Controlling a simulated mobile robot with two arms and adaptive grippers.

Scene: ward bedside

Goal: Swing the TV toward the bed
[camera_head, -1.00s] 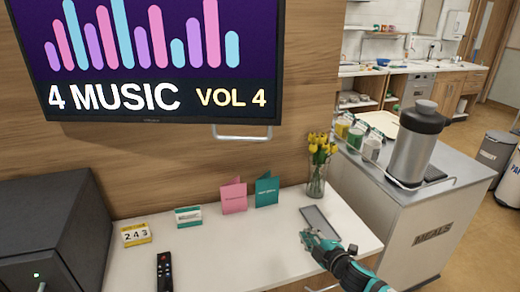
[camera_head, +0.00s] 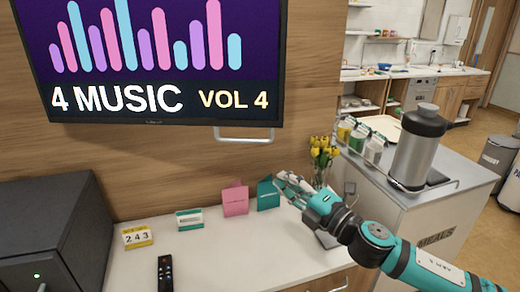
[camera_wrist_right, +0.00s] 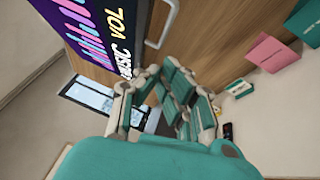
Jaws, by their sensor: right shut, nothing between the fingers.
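The TV (camera_head: 160,100) hangs in front of the wood panel, its screen showing coloured bars and "4 MUSIC VOL 4". A pale bar handle (camera_head: 243,139) sits below its lower right edge. The TV (camera_wrist_right: 85,35) and handle (camera_wrist_right: 160,25) also show in the right wrist view. My right gripper (camera_head: 283,188) is shut and empty, above the counter, below and right of the handle and apart from it. Its fingers (camera_wrist_right: 168,85) show in the wrist view. My left gripper is not in view. The bed is not in view.
On the counter (camera_head: 220,262) stand a pink card (camera_head: 235,200), a teal card (camera_head: 268,194), a calendar (camera_head: 137,237) and a remote (camera_head: 165,273). Yellow flowers (camera_head: 323,150) are close to my right arm. A meals cart (camera_head: 455,170) with a flask (camera_head: 418,147) stands at right.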

